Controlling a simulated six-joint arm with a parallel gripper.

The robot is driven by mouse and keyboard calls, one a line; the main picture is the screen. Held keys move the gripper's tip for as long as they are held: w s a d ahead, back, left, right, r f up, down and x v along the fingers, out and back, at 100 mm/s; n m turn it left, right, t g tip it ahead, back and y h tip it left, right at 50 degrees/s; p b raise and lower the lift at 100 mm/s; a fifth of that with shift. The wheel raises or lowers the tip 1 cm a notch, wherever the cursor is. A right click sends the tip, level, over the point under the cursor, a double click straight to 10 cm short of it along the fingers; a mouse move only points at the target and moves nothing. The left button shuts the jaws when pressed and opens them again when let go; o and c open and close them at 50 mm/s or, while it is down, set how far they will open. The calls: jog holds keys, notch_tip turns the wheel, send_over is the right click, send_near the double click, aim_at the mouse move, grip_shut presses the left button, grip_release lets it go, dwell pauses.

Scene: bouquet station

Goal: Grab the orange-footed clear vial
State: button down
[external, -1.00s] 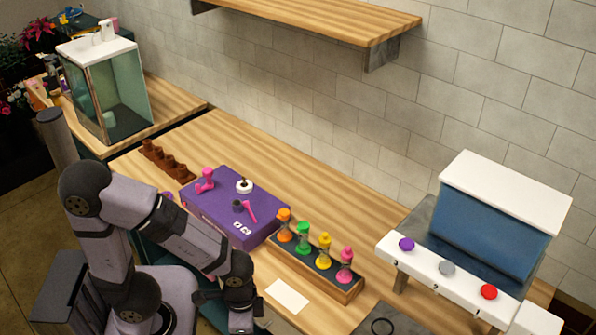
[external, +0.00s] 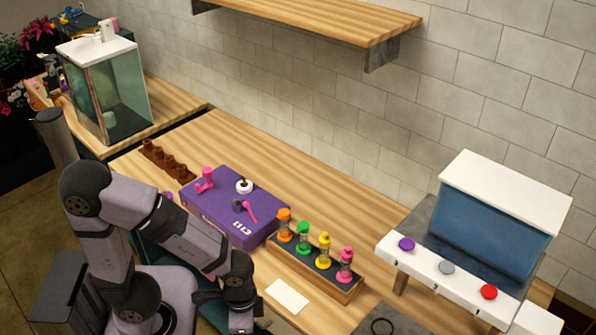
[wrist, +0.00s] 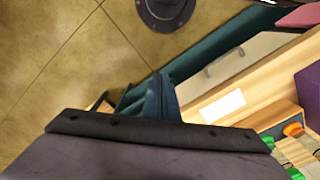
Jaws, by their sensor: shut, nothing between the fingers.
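The orange-footed clear vial (external: 284,225) stands upright at the left end of a wooden rack with a dark top (external: 330,283). It has an orange top and an orange foot. In the wrist view, its orange part (wrist: 293,129) shows at the right edge. My gripper (wrist: 162,80) is shut and empty, with its fingers pointing over the floor. It is in front of the counter, apart from the vial. In the external view, the fingertips are hard to make out near the lower edge.
Green (external: 303,237), yellow (external: 323,251) and pink (external: 345,265) vials share the rack. A purple box (external: 222,218) with small items stands left of it. A white card (external: 287,296) lies in front. A white dispenser with coloured buttons (external: 447,270) is at right.

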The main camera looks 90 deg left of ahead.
jog(key=c, duration=1.4)
grip_release()
